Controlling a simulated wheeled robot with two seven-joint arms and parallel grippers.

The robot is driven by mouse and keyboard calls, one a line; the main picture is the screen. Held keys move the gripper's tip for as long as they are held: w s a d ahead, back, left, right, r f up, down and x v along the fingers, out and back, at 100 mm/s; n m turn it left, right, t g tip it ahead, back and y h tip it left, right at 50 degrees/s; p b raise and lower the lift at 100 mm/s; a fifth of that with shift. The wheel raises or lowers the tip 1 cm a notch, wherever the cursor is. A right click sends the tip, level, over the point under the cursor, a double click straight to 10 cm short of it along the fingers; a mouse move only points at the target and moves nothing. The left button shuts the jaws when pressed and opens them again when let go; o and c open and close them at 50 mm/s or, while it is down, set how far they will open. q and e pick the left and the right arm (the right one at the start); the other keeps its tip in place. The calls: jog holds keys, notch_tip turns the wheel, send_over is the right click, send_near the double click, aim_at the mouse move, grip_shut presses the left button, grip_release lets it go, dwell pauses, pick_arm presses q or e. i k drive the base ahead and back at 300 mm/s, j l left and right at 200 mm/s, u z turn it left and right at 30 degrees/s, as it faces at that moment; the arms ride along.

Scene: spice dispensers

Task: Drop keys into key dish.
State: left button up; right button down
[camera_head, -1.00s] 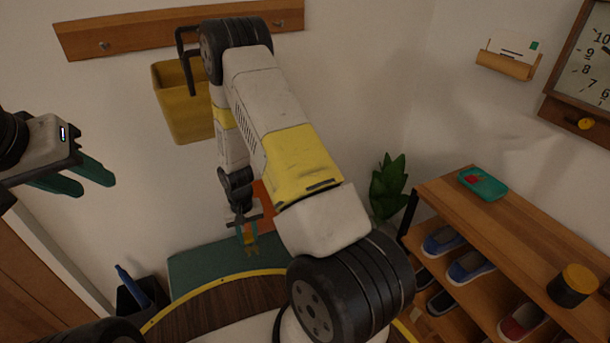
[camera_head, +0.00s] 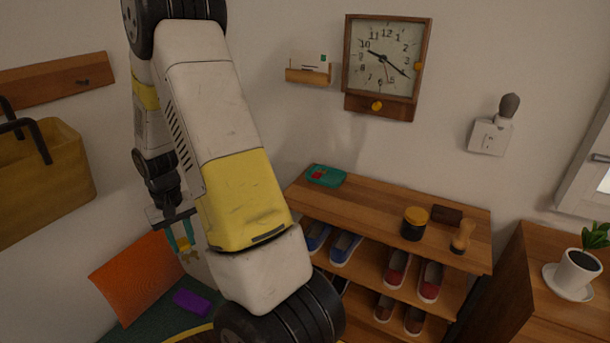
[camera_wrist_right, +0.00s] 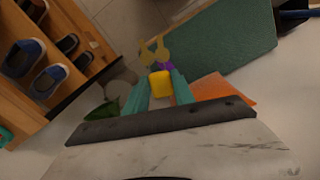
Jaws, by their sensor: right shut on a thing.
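My right gripper (camera_head: 181,238) hangs at the left of the head view, above the green bench. It is shut on the keys (camera_head: 187,254), held by their yellow fob. In the right wrist view, the yellow fob (camera_wrist_right: 158,84) sits between the teal fingers (camera_wrist_right: 159,92), with brass-coloured keys beyond it. The key dish appears to be the small teal dish (camera_head: 326,176) with a red item in it, on the shoe shelf's top at its back left end. The gripper is well to the left of the dish. My left gripper is out of view.
The shoe shelf (camera_head: 375,214) also bears a yellow-lidded dark jar (camera_head: 414,223), a brush (camera_head: 462,236) and a dark brown block (camera_head: 446,214). A clock (camera_head: 385,65) and a letter holder (camera_head: 309,75) hang above. An orange cushion (camera_head: 137,277) and purple item (camera_head: 192,302) lie on the bench.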

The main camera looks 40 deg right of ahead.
aim_at(327, 177)
jog(key=j+z, duration=0.1)
jog(key=z, duration=0.35)
jog(key=j+z, duration=0.1)
jog(key=z, duration=0.35)
jog(key=j+z, duration=0.1)
jog(key=z, duration=0.4)
jog(key=j+z, duration=0.1)
jog(key=z, duration=0.35)
